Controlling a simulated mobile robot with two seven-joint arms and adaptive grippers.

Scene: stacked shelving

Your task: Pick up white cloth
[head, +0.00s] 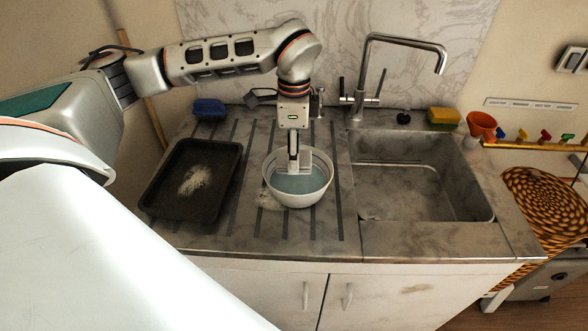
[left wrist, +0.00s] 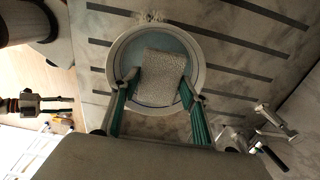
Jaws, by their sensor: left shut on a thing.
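The white cloth (left wrist: 160,78) shows as a pale, textured, roughly square piece in the left wrist view, over the water in a white bowl (left wrist: 116,62). My left gripper (left wrist: 160,84) is shut on it, with one finger at each side. In the head view the white bowl (head: 272,188) stands on the ribbed drainboard, and my left gripper (head: 294,164) points straight down into it. The cloth's underside is hidden, so I cannot tell whether it touches the water.
A dark tray (head: 160,200) with a white powdery patch lies left of the bowl. The sink (head: 420,185) and tall faucet (head: 405,40) are to the right. A blue sponge (head: 209,107), a yellow sponge (head: 443,116) and an orange cup (head: 481,124) stand along the back.

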